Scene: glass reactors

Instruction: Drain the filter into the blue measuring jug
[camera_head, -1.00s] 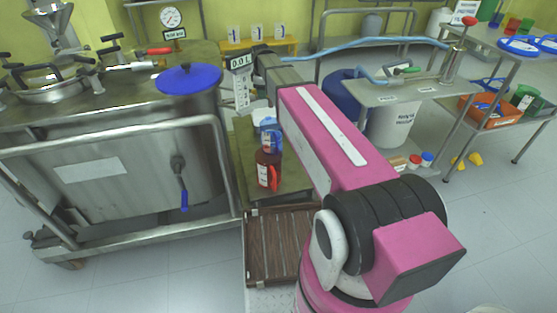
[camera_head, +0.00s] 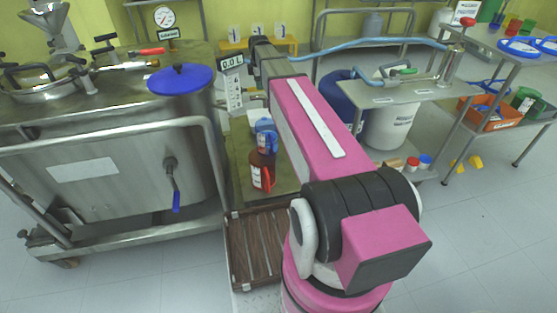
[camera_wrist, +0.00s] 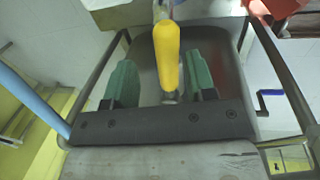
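My gripper (camera_wrist: 160,82) shows two green fingers in the wrist view. They stand apart on either side of a yellow handle (camera_wrist: 166,50), with a visible gap on each side. A grey steel surface lies behind the handle. In the head view my pink arm hides the gripper and handle. A blue jug-like vessel (camera_head: 266,139), possibly the measuring jug, stands on the bench left of my arm, behind a red-brown jug (camera_head: 261,170). I cannot tell for sure which vessel is the filter. A display (camera_head: 231,62) nearby reads about 0.0 L.
A large steel vessel (camera_head: 100,150) on a framed cart fills the left, with a blue lid (camera_head: 180,79) on top. A steel side table (camera_head: 395,90) with a blue hose (camera_head: 370,43) stands at right. A slatted brown rack (camera_head: 254,250) lies in front.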

